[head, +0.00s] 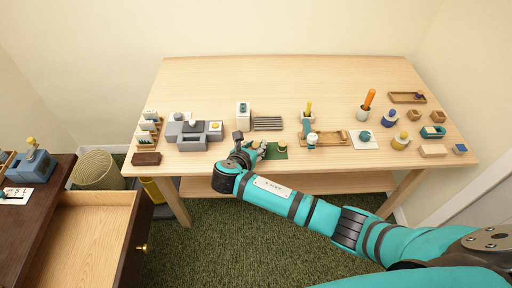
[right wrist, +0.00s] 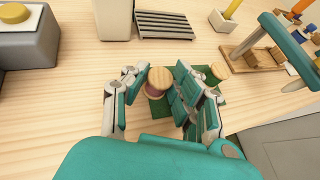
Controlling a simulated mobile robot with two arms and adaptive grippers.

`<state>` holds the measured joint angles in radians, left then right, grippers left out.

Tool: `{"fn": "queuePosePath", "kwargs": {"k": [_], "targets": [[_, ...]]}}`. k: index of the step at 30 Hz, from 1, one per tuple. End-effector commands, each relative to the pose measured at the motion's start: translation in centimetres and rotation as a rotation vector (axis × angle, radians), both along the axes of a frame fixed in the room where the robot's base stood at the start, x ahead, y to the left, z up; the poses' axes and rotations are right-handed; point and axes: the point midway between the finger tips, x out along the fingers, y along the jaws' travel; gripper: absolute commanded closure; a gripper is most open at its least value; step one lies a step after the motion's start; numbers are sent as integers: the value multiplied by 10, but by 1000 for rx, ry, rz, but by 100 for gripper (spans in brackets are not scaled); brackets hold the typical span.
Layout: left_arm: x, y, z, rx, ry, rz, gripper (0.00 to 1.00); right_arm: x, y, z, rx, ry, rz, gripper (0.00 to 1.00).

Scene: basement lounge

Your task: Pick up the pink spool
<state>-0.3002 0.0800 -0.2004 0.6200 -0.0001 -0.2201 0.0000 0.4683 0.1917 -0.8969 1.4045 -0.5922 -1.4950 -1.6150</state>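The pink spool (right wrist: 155,91) stands upright between the fingers of my right gripper (right wrist: 160,84) in the right wrist view. It has a round wooden top and a dull pink body, partly hidden by its top and the fingers. The gripper is open, one finger on each side, with a gap seen at least on the left. In the head view my right gripper (head: 258,149) is low at the table's front edge and hides the pink spool. A second wooden-topped spool (right wrist: 215,63) stands just beyond the right finger; it also shows in the head view (head: 283,148). My left gripper is out of view.
A green mat (head: 273,155) lies under the spools on the wooden table (head: 290,75). A slatted grey rack (head: 267,123) and a white box (head: 243,112) stand behind. A wooden tray (head: 330,137) with a teal-handled item is to the right.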

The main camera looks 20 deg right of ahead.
Motion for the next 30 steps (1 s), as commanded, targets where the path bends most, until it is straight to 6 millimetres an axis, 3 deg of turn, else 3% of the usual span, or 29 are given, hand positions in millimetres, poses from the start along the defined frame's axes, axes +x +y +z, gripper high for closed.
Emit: {"fn": "queuePosePath", "kwargs": {"k": [3,16,25,30], "targets": [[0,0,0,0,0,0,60,0,0,0,0,0,0,90],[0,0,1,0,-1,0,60,0,0,4,1,-1,0,90],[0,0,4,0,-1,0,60,0,1,40,3,-5,1,90],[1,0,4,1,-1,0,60,-37,21,38,4,2,3,90]]}}
